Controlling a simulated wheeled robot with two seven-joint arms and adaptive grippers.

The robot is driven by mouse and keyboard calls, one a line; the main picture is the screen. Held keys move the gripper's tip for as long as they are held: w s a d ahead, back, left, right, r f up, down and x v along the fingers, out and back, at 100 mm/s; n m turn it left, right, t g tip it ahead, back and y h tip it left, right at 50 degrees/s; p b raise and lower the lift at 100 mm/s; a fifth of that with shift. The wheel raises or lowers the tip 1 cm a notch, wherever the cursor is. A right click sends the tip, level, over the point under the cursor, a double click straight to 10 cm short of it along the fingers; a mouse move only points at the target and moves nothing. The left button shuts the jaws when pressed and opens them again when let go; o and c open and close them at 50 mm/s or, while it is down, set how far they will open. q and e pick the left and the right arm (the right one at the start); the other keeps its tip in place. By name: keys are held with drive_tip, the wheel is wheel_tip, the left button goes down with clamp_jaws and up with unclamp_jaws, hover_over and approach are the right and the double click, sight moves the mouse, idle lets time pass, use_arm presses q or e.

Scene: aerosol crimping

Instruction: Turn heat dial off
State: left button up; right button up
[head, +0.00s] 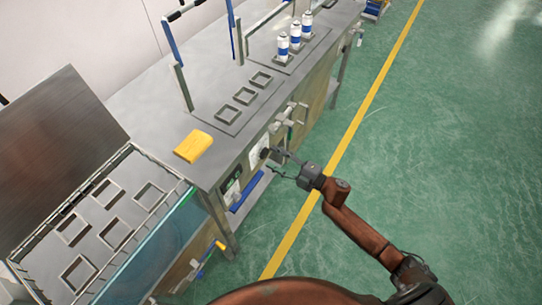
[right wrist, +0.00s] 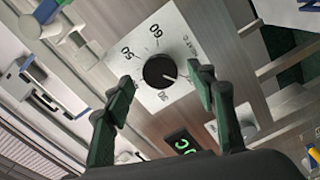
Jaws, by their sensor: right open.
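The heat dial (right wrist: 160,71) is a round black knob on a white plate with printed numbers, seen in the right wrist view. A light pointer mark shows at its lower right side. In the head view the dial (head: 265,153) shows as a small dark spot on the bench's front panel. My right gripper (head: 273,162) is at the front panel, right by the dial. In the right wrist view my right gripper (right wrist: 163,90) is open, with its green fingers on either side of the dial; I cannot tell whether they touch it. My left gripper is not in view.
A display with green digits (right wrist: 183,145) sits below the dial. A yellow block (head: 193,146) lies on the bench top (head: 165,107). Several white and blue cans (head: 295,36) stand at the back. A wire-edged basin (head: 100,215) is at left. Green floor at right is clear.

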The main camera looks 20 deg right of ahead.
drive_tip(key=v, duration=0.9)
drive_tip(key=shift+s+d, duration=0.25)
